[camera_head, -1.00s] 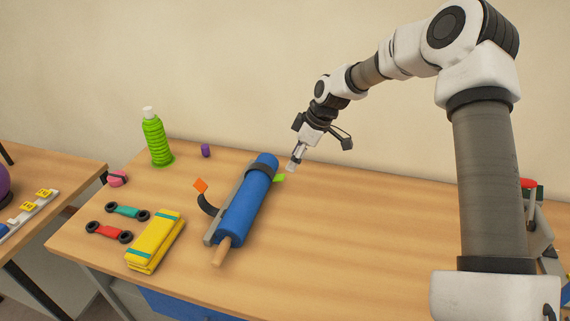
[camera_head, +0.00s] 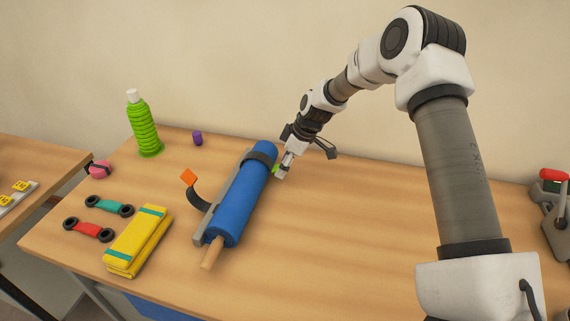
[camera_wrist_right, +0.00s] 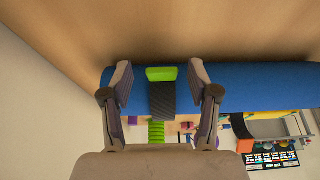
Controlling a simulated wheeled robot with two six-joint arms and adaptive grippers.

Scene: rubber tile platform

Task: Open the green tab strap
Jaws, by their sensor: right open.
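A blue roll (camera_head: 238,205) on a wooden core lies along a grey holder (camera_head: 209,221) on the table. A dark strap (camera_head: 259,158) wraps around its far end and ends in a green tab (camera_head: 275,168). A second dark strap (camera_head: 197,197) with an orange tab (camera_head: 188,177) stands loose from the left side. My right gripper (camera_head: 281,173) is at the green tab, right of the roll. In the right wrist view, its open fingers (camera_wrist_right: 163,82) are on both sides of the green tab (camera_wrist_right: 161,74), apart from it. The strap (camera_wrist_right: 162,101) also shows there. My left gripper is not in view.
A green bottle (camera_head: 143,126) and a purple cylinder (camera_head: 197,138) stand at the back left. A yellow folded block (camera_head: 137,241), red (camera_head: 89,230) and teal (camera_head: 109,206) handled bands and a pink roll (camera_head: 99,169) lie left. The table right of the roll is clear.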

